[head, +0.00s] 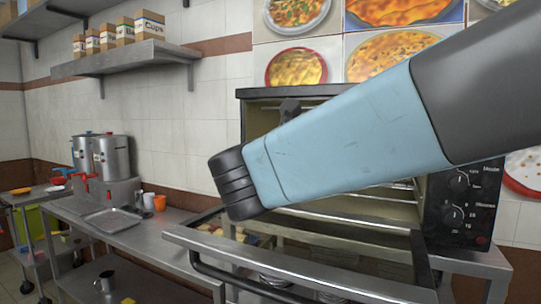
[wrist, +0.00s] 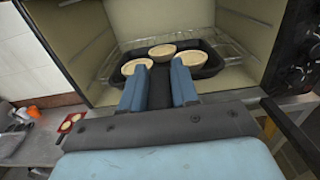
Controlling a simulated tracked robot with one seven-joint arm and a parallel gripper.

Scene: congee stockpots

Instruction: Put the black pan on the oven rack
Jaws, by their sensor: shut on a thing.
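The black pan (wrist: 212,64) is inside the open oven (head: 432,215) in the wrist view, with three round pale-filled tarts (wrist: 162,51) in it. My gripper (wrist: 159,78) is shut on the near side of the pan, its two blue fingers pointing into the oven. The wire oven rack (wrist: 112,66) shows around and beneath the pan. I cannot tell whether the pan rests on the rack or is held just above it. In the head view my arm crosses the oven opening and hides the gripper and the pan.
The oven door (head: 300,270) is folded down in front. The knob panel (head: 462,205) is at the oven's right. A steel counter (head: 125,232) with stockpots (head: 110,157) and an orange cup (head: 160,203) stands left. A shelf (head: 125,60) with boxes hangs above.

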